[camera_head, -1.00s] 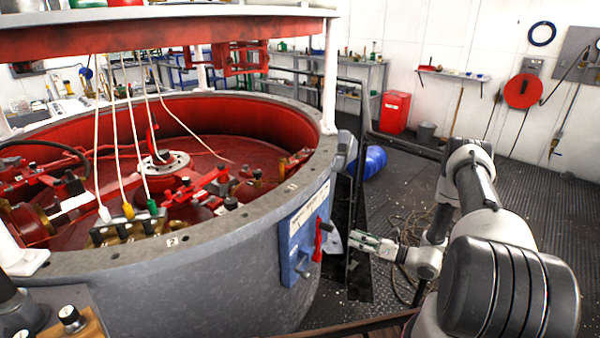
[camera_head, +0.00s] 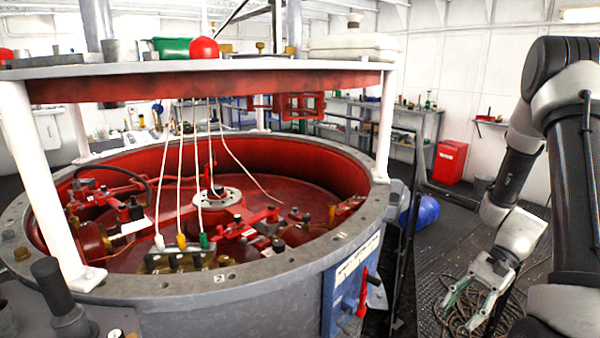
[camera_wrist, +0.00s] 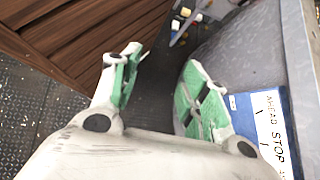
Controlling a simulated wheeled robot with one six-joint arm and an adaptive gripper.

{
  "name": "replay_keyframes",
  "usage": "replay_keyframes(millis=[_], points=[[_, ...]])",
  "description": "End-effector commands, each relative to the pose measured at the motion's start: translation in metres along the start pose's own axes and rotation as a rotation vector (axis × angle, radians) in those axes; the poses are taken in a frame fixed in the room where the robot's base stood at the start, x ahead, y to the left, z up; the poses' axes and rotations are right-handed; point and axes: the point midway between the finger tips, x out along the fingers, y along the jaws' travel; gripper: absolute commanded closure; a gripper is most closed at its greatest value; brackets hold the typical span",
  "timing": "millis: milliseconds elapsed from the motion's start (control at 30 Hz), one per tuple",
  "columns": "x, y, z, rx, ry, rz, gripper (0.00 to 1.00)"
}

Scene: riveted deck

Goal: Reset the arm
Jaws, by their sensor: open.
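My gripper (camera_head: 470,304) hangs at the right of the head view, pointing down and left over the deck. Its two green-padded fingers are spread and nothing is between them. In the wrist view my gripper (camera_wrist: 158,88) also shows open and empty. My arm is folded, with its upper links at the right edge of the head view. The gripper is apart from the blue panel (camera_head: 343,290) with a red lever (camera_head: 364,292) on the side of the big round grey tub (camera_head: 240,285).
The tub has a red inside with machinery and hanging cables. A blue drum (camera_head: 421,211) and a red cabinet (camera_head: 450,160) stand behind. A coil of rope or hose (camera_head: 470,312) lies on the deck below the gripper. Brown wooden slats (camera_wrist: 85,40) show in the wrist view.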

Motion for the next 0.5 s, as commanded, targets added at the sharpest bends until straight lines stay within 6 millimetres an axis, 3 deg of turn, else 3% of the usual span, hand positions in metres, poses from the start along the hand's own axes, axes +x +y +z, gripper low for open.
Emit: replay_keyframes(millis=[33, 200, 500], points=[[-0.016, 0.004, 0.016, -0.077, 0.061, 0.043, 0.55], [-0.060, 0.022, 0.059, -0.316, 0.249, 0.192, 0.55], [-0.118, 0.044, 0.132, -0.663, 0.585, 0.381, 0.55]])
